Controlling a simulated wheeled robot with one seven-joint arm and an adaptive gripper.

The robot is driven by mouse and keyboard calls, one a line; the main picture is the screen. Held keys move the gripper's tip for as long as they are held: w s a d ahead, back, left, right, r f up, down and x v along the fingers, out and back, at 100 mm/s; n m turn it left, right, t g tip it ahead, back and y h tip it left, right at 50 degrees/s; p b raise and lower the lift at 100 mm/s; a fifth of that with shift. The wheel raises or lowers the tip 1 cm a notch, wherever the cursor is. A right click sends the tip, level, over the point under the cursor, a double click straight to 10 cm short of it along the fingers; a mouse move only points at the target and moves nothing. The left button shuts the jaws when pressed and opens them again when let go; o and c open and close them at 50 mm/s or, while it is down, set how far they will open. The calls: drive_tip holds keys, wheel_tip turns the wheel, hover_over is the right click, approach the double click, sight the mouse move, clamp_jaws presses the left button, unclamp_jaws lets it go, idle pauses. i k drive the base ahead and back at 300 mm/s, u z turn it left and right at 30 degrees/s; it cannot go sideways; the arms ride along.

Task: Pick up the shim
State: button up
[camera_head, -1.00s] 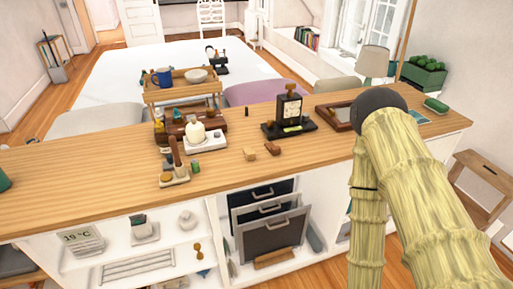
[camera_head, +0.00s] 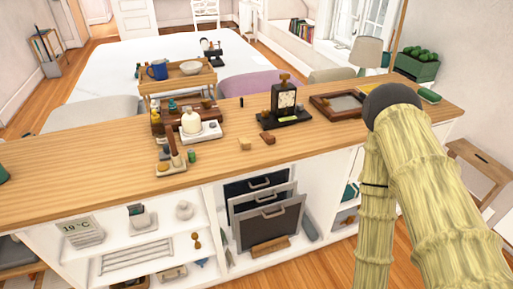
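I cannot tell for sure which thing is the shim. Two small wooden pieces lie near the counter's front edge: a pale tan block (camera_head: 244,144) and a darker reddish-brown piece (camera_head: 267,138) to its right. A flat brown wooden piece (camera_head: 270,246) also lies on the cabinet floor below the drawers. My arm, with a straw-like surface and a dark round joint, fills the right side. My gripper is not visible, so its opening and anything in it cannot be seen.
The long wooden counter (camera_head: 330,145) carries a dark clock (camera_head: 284,100), a framed tray (camera_head: 340,105), a white scale (camera_head: 198,131) and a wooden stand with a tool (camera_head: 172,162). Dark drawers (camera_head: 268,220) stand open below. The counter's front right stretch is mostly bare.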

sight(246, 143)
drive_tip(key=z, duration=0.45)
drive_tip(key=k, duration=0.5)
drive_tip(key=z, duration=0.7)
drive_tip(key=i, duration=0.95)
drive_tip(key=u, duration=1.05)
drive_tip(key=i, duration=0.85)
drive_tip(key=u, duration=1.15)
drive_tip(key=k, duration=0.9)
drive_tip(key=u, duration=0.3)
